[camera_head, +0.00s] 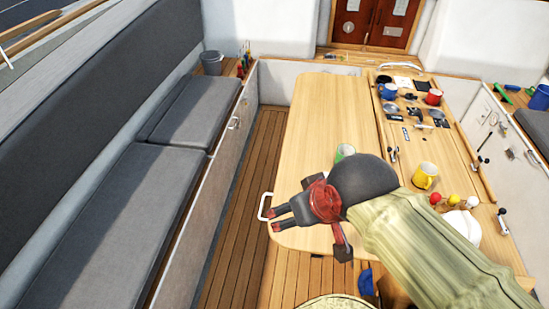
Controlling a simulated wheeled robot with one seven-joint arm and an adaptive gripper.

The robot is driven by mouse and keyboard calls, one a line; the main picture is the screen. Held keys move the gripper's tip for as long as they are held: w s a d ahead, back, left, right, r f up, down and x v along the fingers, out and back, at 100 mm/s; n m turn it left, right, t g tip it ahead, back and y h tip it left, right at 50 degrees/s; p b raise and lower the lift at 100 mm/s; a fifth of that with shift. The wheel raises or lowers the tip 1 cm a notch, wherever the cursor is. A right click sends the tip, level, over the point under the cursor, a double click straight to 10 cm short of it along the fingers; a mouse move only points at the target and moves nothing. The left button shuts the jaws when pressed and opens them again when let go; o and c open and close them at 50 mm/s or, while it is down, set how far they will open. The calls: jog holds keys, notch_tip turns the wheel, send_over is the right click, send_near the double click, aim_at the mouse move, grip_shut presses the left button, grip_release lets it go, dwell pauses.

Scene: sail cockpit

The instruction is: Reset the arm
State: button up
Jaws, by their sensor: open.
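My gripper (272,219) shows near the lower middle of the head view, over the near left corner of the wooden table (315,110). Its dark fingers with red tips point left and stand apart, with nothing between them. A white handle-like loop (264,206) shows right beside the fingertips; I cannot tell whether they touch. My arm reaches in from the lower right and hides part of the table. A green mug (345,151) is partly hidden behind my gripper's dark wrist.
A yellow mug (425,175) stands right of my arm. A blue mug (388,91), a red mug (433,97) and small items sit at the table's far right. A grey cushioned bench (120,190) lines the left. The wooden floor (245,190) between is clear.

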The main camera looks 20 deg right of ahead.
notch_tip(320, 180, down, 8)
jog(key=b, duration=0.8)
jog(key=shift+f, duration=0.25)
